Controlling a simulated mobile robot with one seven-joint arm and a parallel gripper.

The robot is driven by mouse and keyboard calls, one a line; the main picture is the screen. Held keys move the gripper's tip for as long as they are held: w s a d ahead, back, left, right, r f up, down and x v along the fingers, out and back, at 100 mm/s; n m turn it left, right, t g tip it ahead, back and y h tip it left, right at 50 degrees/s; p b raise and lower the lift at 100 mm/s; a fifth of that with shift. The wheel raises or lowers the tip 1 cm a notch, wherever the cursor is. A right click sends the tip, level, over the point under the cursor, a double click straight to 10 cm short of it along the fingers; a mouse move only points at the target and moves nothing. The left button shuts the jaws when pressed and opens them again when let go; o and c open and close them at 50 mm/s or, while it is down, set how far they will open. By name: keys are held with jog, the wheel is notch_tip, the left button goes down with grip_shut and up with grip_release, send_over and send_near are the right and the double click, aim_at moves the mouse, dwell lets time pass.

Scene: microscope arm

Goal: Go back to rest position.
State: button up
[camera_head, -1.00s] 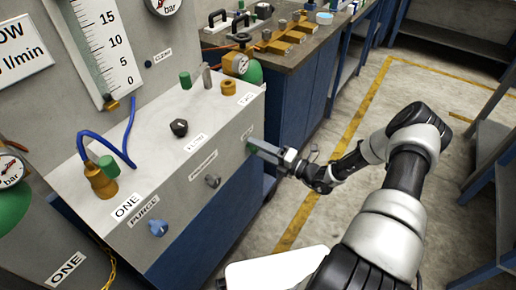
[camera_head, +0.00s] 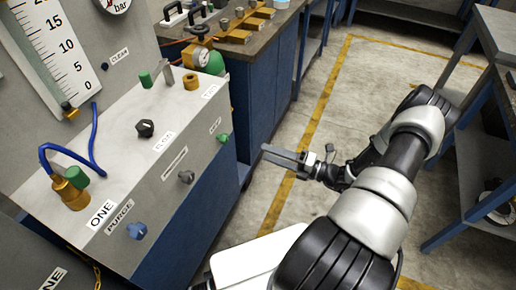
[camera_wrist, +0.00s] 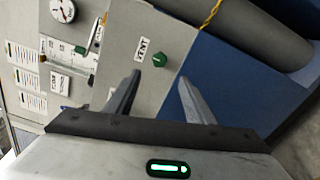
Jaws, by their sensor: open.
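My gripper (camera_head: 284,156) is open and empty in the head view. It hangs over the floor to the right of the grey panel box (camera_head: 150,190), apart from it. In the wrist view my gripper's two fingers (camera_wrist: 157,95) stand apart with nothing between them. Beyond them is the front of the box with a green knob (camera_wrist: 159,58) beside a VENT label (camera_wrist: 142,48). The green knob also shows in the head view (camera_head: 223,138), to the left of the fingertips.
A workbench (camera_head: 262,75) with brass fittings stands behind the box. A blue-framed shelf unit (camera_head: 480,150) stands at the right, near my arm. The floor with a yellow line (camera_head: 305,140) is clear between them.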

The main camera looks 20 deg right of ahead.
jog(key=shift+s+d, duration=0.3)
jog(key=shift+s, duration=0.05)
dwell(0.3)
